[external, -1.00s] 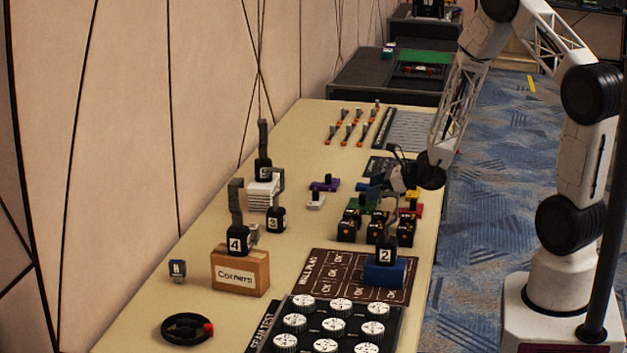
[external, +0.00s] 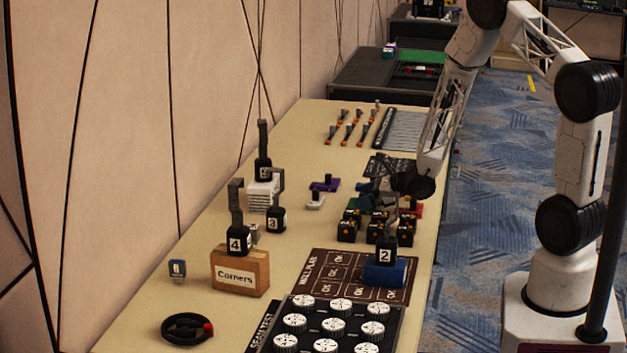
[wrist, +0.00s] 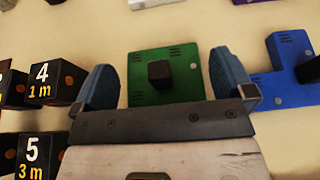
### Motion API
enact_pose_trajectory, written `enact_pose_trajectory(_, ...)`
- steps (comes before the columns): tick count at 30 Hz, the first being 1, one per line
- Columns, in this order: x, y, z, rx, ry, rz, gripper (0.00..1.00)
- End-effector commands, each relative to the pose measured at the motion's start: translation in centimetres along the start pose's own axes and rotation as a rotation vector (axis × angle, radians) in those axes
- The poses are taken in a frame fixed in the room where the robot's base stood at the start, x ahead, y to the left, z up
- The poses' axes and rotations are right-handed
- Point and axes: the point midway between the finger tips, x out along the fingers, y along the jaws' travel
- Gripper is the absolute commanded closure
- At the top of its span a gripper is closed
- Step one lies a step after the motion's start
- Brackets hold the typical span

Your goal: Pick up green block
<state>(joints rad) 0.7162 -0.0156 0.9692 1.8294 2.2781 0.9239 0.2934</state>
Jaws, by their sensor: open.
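The green block (wrist: 145,90) is a flat square piece with a black knob on top, lying on the table. In the wrist view it sits between my gripper's two blue-grey fingers (wrist: 163,76), one at each side with gaps. My gripper is open and holds nothing. The block's near edge is hidden by the gripper body. In the external view my gripper (external: 376,190) is low over the coloured blocks and the green block (external: 366,203) is partly hidden behind it and the black cubes.
A blue block (wrist: 284,84) lies close to the right finger. Black numbered cubes (wrist: 45,84) stand close to the left finger. A purple block (external: 324,184) and a white block (external: 315,202) lie further left, with bare table around them.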

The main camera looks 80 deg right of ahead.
Motion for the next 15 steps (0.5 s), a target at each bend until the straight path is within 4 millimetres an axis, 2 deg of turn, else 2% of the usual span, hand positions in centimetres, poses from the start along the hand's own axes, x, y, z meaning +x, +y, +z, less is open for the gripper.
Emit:
enact_pose_trajectory(6, 1.6, 0.0, 0.0, 0.000, 0.001, 0.001, 0.00)
enact_pose_trajectory(15, 1.7, 0.0, 0.0, 0.000, 0.000, 0.000, 0.00)
